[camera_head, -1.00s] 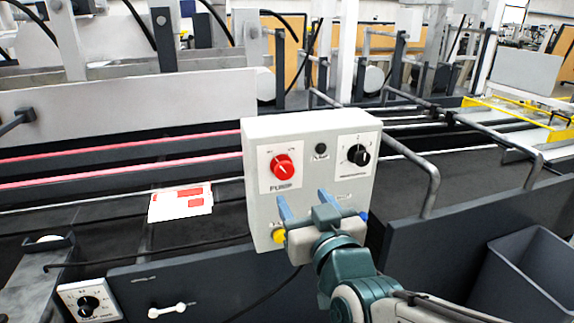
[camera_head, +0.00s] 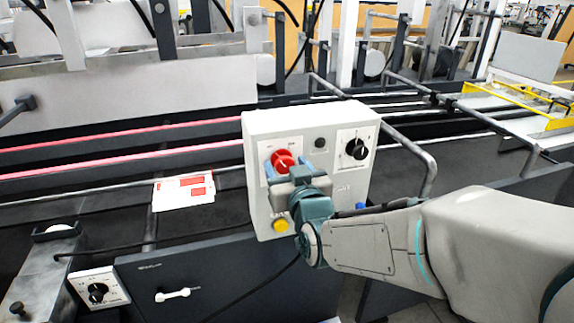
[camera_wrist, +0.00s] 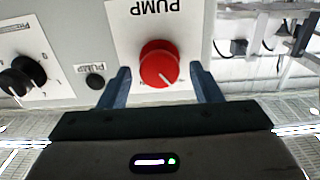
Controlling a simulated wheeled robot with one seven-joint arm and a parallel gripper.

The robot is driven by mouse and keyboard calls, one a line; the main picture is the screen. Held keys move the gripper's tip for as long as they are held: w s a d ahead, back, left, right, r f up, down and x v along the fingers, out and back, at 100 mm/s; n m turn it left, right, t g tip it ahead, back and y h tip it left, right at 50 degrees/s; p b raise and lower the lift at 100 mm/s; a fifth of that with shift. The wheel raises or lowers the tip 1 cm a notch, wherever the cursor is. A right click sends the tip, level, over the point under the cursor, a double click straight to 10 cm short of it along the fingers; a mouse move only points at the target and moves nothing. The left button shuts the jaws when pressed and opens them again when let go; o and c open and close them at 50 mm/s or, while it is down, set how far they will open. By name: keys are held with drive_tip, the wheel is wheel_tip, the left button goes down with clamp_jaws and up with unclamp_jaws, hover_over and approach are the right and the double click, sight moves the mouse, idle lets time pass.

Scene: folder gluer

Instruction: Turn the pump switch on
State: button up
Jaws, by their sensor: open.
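The red pump switch (camera_head: 284,161) is a round knob on a white plate on the front of the grey control box (camera_head: 300,120). My gripper (camera_head: 290,165) is at the knob, its blue fingers one to each side. In the wrist view the red knob (camera_wrist: 159,64) sits between the tips of my open gripper (camera_wrist: 160,82), with a gap on both sides. A white pointer line shows on the knob. The label PUMP appears upside down there. In the head view my gripper hides the lower part of the plate.
A black selector knob (camera_head: 356,149) is to the right on the same box, with a small dark round part (camera_head: 320,143) between. A yellow button (camera_head: 280,226) and a blue button (camera_head: 361,207) are below. A bent metal rail (camera_head: 428,170) stands at right.

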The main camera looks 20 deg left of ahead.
drive_tip(key=shift+w+a, duration=0.1)
drive_tip(key=c, duration=1)
drive_tip(key=shift+o, duration=0.2)
